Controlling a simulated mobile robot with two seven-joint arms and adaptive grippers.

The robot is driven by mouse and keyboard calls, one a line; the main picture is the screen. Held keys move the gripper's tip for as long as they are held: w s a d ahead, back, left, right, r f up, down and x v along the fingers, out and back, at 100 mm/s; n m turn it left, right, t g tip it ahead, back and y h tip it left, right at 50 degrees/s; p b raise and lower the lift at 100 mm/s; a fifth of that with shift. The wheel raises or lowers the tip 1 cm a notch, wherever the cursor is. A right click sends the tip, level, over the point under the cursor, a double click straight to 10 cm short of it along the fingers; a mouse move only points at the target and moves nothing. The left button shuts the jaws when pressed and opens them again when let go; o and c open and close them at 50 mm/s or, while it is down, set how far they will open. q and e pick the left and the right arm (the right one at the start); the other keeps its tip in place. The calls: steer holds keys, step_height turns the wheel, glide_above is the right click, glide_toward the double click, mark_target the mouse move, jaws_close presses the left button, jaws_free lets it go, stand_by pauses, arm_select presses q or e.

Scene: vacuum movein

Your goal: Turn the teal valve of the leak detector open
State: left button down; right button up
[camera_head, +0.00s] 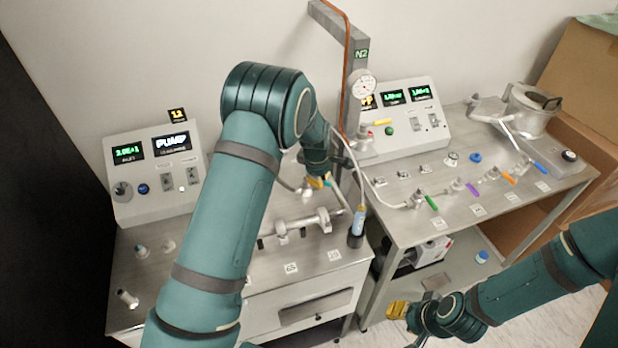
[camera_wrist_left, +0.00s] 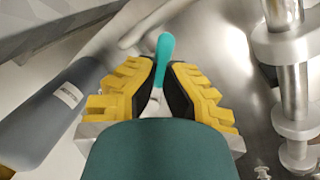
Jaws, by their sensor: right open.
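The teal valve handle (camera_wrist_left: 164,50) of the leak detector sticks out ahead of my left gripper in the left wrist view. My left gripper (camera_wrist_left: 162,78) has its yellow fingers with black pads close together, one on each side of the handle, with the tips against it. In the head view my left gripper (camera_head: 322,183) is low over the left cart, largely hidden by my arm, and the handle is hard to make out there. My right gripper (camera_head: 398,310) is open and empty at the lower right, in front of the right bench.
The left cart (camera_head: 330,281) carries a control box (camera_head: 158,190), metal piping and a grey cylinder (camera_wrist_left: 38,125) close beside my left gripper. The right bench (camera_head: 420,240) holds green, purple, orange and blue valve handles.

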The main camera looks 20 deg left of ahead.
arm_select(q)
steer(key=shift+s+f, duration=0.2)
steer(key=shift+f, duration=0.05)
steer(key=c, duration=1.1)
jaws_free()
steer(key=shift+o, duration=0.6)
steer(key=shift+w, duration=0.2)
steer(key=shift+r, duration=0.1)
step_height(320, 180, up, 12)
steer(key=s, duration=0.2)
steer(key=shift+s, duration=0.2)
steer(key=shift+a, duration=0.15)
